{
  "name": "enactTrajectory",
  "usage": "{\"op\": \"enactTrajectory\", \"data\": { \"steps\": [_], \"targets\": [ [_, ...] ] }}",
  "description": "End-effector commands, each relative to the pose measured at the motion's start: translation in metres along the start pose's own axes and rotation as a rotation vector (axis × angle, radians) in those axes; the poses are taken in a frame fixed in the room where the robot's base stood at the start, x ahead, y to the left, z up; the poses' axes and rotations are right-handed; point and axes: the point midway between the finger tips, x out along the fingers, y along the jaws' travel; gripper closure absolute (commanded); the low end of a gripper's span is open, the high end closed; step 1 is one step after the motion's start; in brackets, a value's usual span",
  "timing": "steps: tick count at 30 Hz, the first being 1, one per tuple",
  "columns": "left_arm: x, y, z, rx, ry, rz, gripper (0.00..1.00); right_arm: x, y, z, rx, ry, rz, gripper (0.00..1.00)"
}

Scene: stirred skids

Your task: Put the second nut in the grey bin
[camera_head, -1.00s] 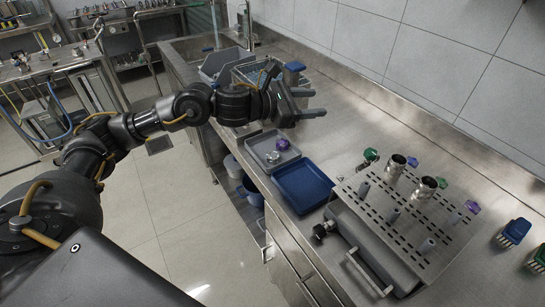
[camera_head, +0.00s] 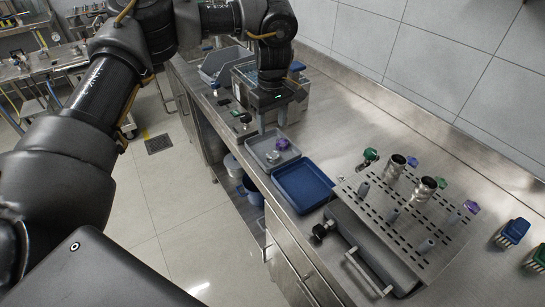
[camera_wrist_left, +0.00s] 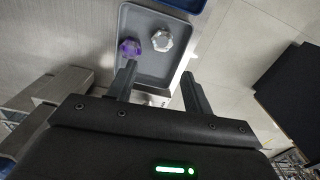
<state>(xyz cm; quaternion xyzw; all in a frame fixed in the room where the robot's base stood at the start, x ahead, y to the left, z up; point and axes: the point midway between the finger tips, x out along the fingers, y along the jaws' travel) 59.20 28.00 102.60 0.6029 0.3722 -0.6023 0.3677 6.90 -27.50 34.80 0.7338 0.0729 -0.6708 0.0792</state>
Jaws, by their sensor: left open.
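My left gripper (camera_head: 272,124) is open and points down just behind the small grey tray (camera_head: 291,159). In the left wrist view its two fingers (camera_wrist_left: 157,80) stand apart, with nothing between them. A silver nut (camera_head: 272,156) and a purple knob-like nut (camera_head: 281,144) lie in this tray. The left wrist view shows the tray (camera_wrist_left: 150,68) with the silver nut (camera_wrist_left: 162,40) and the purple one (camera_wrist_left: 130,48) beside each other, beyond the fingertips. A grey bin (camera_head: 212,74) stands at the back left of the counter, partly hidden by my arm. My right gripper is out of view.
A blue tray (camera_head: 303,187) sits in front of the grey tray. A slotted metal rack (camera_head: 410,235) with cylinders and coloured knobs stands to the right. A wire basket behind my gripper is partly hidden. Blue (camera_head: 513,232) and green brushes lie far right.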

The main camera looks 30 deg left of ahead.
Motion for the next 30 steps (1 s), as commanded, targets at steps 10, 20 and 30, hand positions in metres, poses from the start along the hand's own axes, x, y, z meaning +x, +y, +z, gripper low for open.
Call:
{"op": "enactTrajectory", "data": {
  "steps": [10,20,30],
  "targets": [
    [0.025,0.000,0.003,0.028,-0.010,0.000,0.49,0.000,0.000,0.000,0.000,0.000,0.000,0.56],
    [0.056,0.001,0.003,0.027,-0.007,0.004,0.49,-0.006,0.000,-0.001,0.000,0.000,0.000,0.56],
    [0.085,-0.004,0.008,0.027,-0.008,0.001,0.49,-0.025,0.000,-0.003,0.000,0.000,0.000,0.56]
  ]
}}
